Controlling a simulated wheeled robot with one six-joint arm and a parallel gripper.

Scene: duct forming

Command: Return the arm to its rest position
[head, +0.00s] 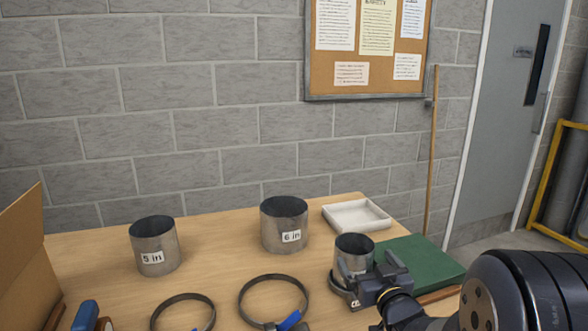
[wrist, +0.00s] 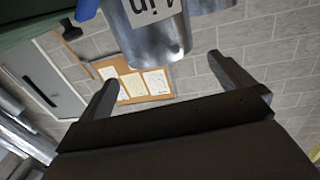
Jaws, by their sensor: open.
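My gripper (head: 388,272) is at the right of the table in the head view, just in front of a small metal duct collar (head: 352,247). The gripper partly hides this collar and its label. A dark band shows low around the collar. In the wrist view, my gripper (wrist: 162,75) is open, its two fingers wide apart with nothing held between them. A metal cylinder (wrist: 160,42) with an upside-down label ending in "in" hangs into the top of that view, beyond the fingers. My dark arm fills the lower right of the head view.
The 5 in collar (head: 154,250) and 6 in collar (head: 284,228) stand upright on the wooden table (head: 220,262). Two clamp rings (head: 273,277) lie in front. A white tray (head: 358,228) and green mat (head: 425,258) are at right. A cardboard panel (head: 32,258) rises at left.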

